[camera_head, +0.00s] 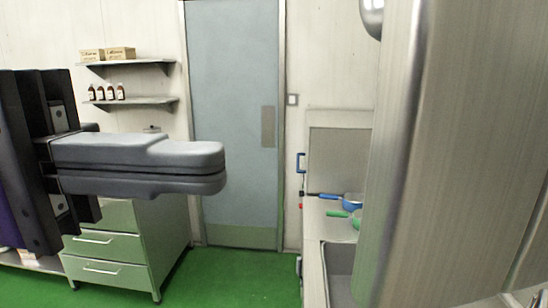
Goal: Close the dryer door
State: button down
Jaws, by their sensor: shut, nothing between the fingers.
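My gripper (221,171) reaches in from the left edge and points right, its two grey fingers pressed together with nothing between them. A large, tall metal panel with a rounded edge (405,150) stands close by at the right, apart from my gripper. It may be the dryer or its door, but I cannot tell which. No handle, hinge or door gap shows on it, so whether the dryer door is open or shut cannot be seen.
A grey room door (230,100) is in the back wall. Drawers (115,245) stand below two wall shelves (125,64) at left. A sink (340,270) and blue- and green-handled pans (352,202) are beside the panel. Green floor (225,275) is clear in the middle.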

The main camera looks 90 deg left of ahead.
aim_at(367, 215)
jog(key=shift+w+d+p, duration=0.65)
jog(key=shift+w+d, duration=0.15)
jog(key=shift+w, duration=0.7)
jog(key=shift+w+d+p, duration=0.7)
jog(key=shift+w+d, duration=0.05)
jog(key=shift+w, duration=0.8)
jog(key=shift+w+d+p, duration=0.65)
jog(key=shift+w+d, duration=0.15)
jog(key=shift+w, duration=0.7)
jog(key=shift+d, duration=0.1)
